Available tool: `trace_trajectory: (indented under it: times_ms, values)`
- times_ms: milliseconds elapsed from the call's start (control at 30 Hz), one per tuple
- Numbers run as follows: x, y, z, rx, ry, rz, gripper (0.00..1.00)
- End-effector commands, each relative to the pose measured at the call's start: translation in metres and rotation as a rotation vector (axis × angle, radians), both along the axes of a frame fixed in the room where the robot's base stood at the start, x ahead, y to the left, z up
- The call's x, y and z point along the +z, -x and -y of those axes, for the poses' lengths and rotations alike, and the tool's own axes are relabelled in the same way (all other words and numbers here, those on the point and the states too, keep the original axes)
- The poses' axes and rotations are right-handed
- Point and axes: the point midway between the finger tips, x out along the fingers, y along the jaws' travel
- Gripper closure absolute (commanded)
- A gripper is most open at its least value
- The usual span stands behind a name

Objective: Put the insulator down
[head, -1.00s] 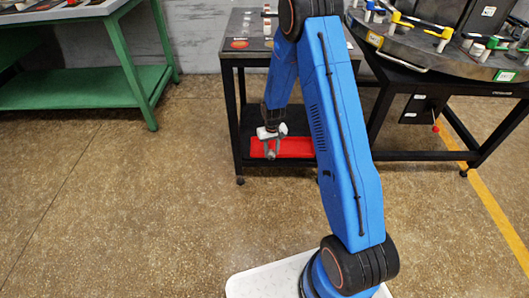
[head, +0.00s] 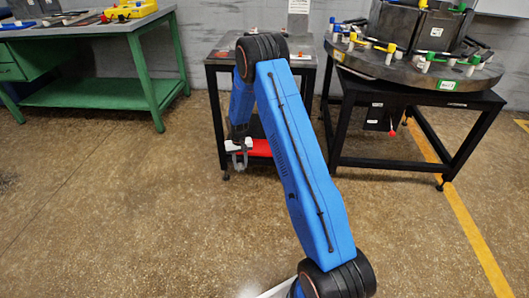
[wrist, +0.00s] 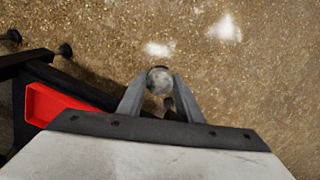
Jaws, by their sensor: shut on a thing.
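The insulator (wrist: 160,80) is a small round grey-white piece seen end-on in the wrist view. My gripper (wrist: 158,84) is shut on it, one finger on each side. In the head view my gripper (head: 240,160) hangs pointing down in front of the small black cart, near its lower shelf. The insulator is too small to make out there. Bare floor shows beyond the insulator in the wrist view.
The black cart (head: 214,110) has a red tray (head: 260,148) on its lower shelf, partly hidden by my arm. The red tray (wrist: 62,102) also shows at left in the wrist view. A green bench (head: 150,75) stands left, a round-topped table (head: 440,85) right. Front floor is clear.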

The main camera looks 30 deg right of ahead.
Motion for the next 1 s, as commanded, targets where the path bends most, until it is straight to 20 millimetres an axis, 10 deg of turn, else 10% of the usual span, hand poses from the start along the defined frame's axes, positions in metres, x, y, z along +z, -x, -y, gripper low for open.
trace_trajectory:
  times_ms: [200,500,1000]
  values:
    - [0.012,-0.086,0.078,-0.205,0.0,0.004,0.92]
    - [0.037,-0.154,0.177,-0.443,-0.001,0.002,0.92]
    - [0.015,-0.166,0.203,-0.508,-0.001,-0.003,0.92]
